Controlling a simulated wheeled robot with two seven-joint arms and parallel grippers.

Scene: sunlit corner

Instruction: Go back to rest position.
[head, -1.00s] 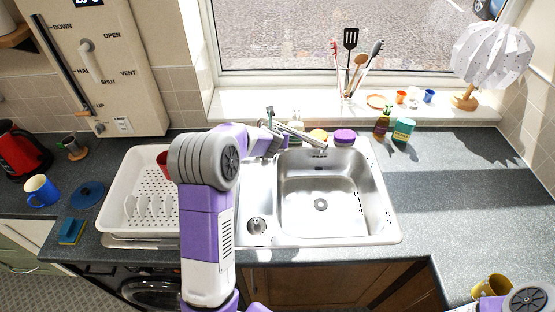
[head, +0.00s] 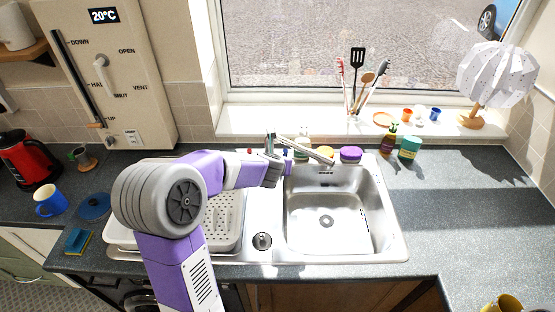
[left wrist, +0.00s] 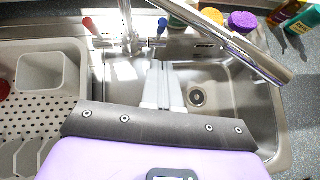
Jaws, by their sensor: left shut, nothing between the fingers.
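My left arm comes up from the bottom of the head view, bends at a large grey joint and reaches right. My left gripper (head: 276,171) is beside the tap, over the left part of the sink. In the left wrist view its pale fingers (left wrist: 160,72) are together with nothing between them, above the left edge of the sink bowl (left wrist: 235,110). The fingertips are hard to make out in the head view. My right gripper is in neither current view.
The metal tap (head: 305,148) stands close to my left gripper, its spout crossing over the bowl. A white dish rack (head: 122,232) is partly behind my left arm. Bottles (head: 409,148) stand behind the sink. A yellow mug (head: 502,304) is at bottom right. The right counter is largely clear.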

